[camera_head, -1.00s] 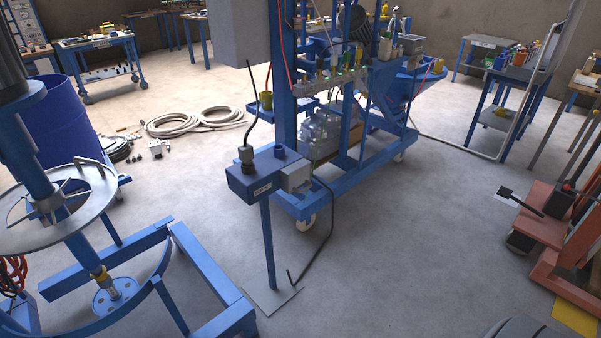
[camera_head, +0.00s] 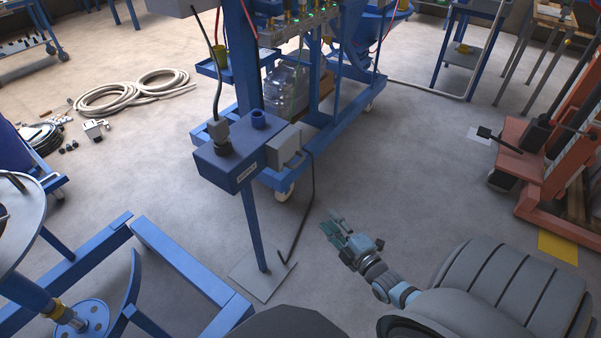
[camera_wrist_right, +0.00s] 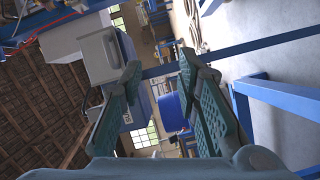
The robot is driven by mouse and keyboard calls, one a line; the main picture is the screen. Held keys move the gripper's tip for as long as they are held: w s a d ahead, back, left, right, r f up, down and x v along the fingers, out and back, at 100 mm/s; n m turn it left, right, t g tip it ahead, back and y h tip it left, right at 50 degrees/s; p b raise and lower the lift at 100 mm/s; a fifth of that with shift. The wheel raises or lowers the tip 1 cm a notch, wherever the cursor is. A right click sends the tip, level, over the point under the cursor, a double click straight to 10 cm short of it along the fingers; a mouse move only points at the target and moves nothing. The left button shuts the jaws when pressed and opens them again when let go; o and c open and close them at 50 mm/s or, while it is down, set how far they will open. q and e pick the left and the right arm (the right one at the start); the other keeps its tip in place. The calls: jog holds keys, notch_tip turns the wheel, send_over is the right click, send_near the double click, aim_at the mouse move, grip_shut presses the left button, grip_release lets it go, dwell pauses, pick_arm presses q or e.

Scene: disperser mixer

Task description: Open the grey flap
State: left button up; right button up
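The grey flap (camera_head: 283,144) sits on the right side of a blue box (camera_head: 230,163) on a blue post; it looks shut. My right gripper (camera_head: 332,228) is to the right of and nearer than the box, apart from it, fingers pointing up-left. In the right wrist view a grey box-shaped part (camera_wrist_right: 85,52), probably the flap, shows at the upper left. The gripper's two fingers (camera_wrist_right: 160,95) are spread, with nothing between them. My left gripper is out of view.
A blue wheeled rack (camera_head: 330,130) stands behind the box. A black cable (camera_head: 311,190) hangs beside the flap to the floor. A blue floor frame (camera_head: 185,270) lies at lower left. An orange lift (camera_head: 555,150) stands at right. The floor between is clear.

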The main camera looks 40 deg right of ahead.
notch_tip(320, 180, up, 7)
jog(key=w+n+t, duration=0.3)
jog(key=b, duration=0.6)
send_near(290, 151)
jog(key=w+d+f, duration=0.1)
jog(key=w+d, duration=0.1)
jog(key=w, duration=0.3)
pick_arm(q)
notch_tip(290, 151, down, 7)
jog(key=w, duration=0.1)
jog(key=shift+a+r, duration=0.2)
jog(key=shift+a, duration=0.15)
pick_arm(e)
jog(key=shift+w, duration=0.2)
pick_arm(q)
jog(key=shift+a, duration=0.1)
pick_arm(e)
jog(key=c, duration=0.6)
grip_shut()
